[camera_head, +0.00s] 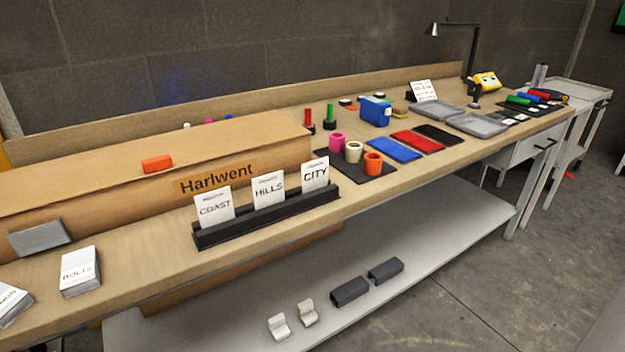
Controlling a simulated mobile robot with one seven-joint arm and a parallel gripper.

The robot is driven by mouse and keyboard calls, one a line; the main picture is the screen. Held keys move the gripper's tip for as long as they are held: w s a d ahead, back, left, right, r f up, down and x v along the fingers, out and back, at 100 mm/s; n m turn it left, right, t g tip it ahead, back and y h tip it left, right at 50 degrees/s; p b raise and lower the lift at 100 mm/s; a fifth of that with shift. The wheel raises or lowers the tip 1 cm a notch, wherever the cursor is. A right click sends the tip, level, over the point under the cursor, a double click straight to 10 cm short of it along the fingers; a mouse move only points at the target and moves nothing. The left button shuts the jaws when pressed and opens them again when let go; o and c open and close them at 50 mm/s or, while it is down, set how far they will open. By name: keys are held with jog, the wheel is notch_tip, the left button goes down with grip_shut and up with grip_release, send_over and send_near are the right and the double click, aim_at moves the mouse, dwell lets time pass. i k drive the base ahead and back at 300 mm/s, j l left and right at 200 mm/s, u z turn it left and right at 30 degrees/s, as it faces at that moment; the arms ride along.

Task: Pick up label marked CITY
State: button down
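The white label marked CITY (315,174) stands upright in a long black holder (265,219) near the front edge of the wooden bench. It is at the right end of the holder. The label marked HILLS (268,190) stands in the middle and the label marked COAST (214,207) at the left. The lower edges of the labels are hidden in the holder. My gripper is not in view.
A large cardboard box (110,190) marked Harlwent stands just behind the holder. A dark mat (328,160) with pink, cream and orange cups lies to the right. Stacked cards (80,270) lie at the left. The lower shelf (420,262) holds several small blocks.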

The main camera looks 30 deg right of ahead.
aim_at(314, 173)
jog(key=i+j, duration=0.15)
jog(key=i, duration=0.5)
jog(key=z, duration=1.75)
